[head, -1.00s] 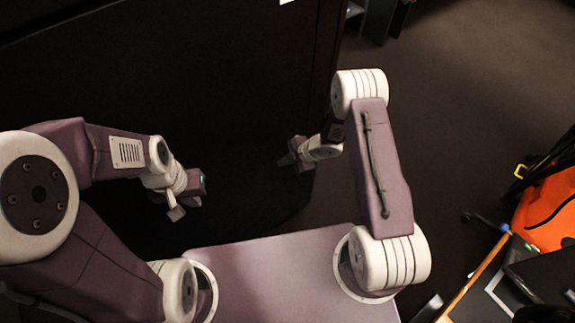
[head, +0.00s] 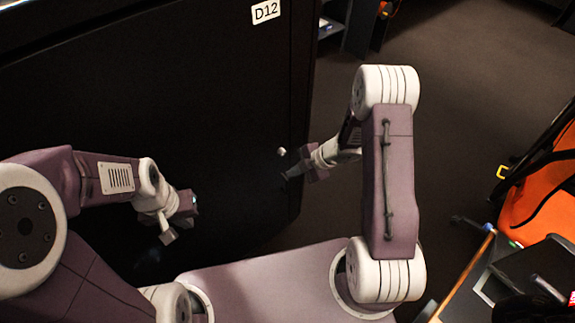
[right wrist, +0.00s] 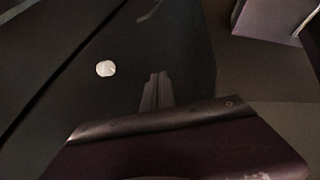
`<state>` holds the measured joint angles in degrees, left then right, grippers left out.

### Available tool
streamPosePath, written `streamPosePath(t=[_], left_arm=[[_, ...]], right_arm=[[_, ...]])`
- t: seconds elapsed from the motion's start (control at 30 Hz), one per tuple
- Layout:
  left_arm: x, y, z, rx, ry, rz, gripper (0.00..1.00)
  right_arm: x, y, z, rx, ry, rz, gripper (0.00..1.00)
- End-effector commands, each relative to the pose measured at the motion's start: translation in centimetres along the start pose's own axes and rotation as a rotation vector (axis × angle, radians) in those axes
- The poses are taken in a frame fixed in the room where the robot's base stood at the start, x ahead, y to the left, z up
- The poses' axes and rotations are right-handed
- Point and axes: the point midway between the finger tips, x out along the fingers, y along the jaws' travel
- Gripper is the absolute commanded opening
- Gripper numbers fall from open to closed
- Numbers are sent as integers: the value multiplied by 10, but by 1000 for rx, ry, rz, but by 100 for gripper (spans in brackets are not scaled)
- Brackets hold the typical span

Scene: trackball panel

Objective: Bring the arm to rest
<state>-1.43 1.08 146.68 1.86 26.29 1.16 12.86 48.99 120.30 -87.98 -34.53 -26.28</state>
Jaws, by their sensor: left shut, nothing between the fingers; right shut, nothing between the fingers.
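My right gripper (head: 288,175) is in front of the dark panel (head: 215,110), near its right edge. Its fingers are shut and empty, and they also show shut in the right wrist view (right wrist: 155,92). A small white ball (head: 281,151) is on the panel face, just above the fingertips in the head view. In the right wrist view the ball (right wrist: 105,68) lies left of the fingers, apart from them. My left gripper (head: 168,236) is low in front of the panel at the left, shut and empty.
A white label (head: 266,11) reading D12 is high on the panel. Right of the panel is open dark floor (head: 450,100). An orange object (head: 540,195) and a dark desk-like surface (head: 540,265) with small items stand at the far right. A shelf (head: 333,28) is at the back.

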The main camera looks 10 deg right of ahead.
Motion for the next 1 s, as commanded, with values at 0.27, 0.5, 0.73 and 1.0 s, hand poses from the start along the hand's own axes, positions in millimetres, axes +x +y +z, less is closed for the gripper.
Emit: streamPosePath(t=[0.27, 0.5, 0.73, 1.0], left_arm=[[0, 0, 0, 0, 0, 0, 0], [0, 0, 0, 0, 0, 0, 0], [0, 0, 0, 0, 0, 0, 0], [0, 0, 0, 0, 0, 0, 0]], right_arm=[[0, 4, -5, -16, 2, 2, 0], [-68, 95, -55, -47, -109, 224, 0], [-161, 62, -37, 790, -412, 423, 0], [-166, -83, -58, 1685, -601, 213, 0]])
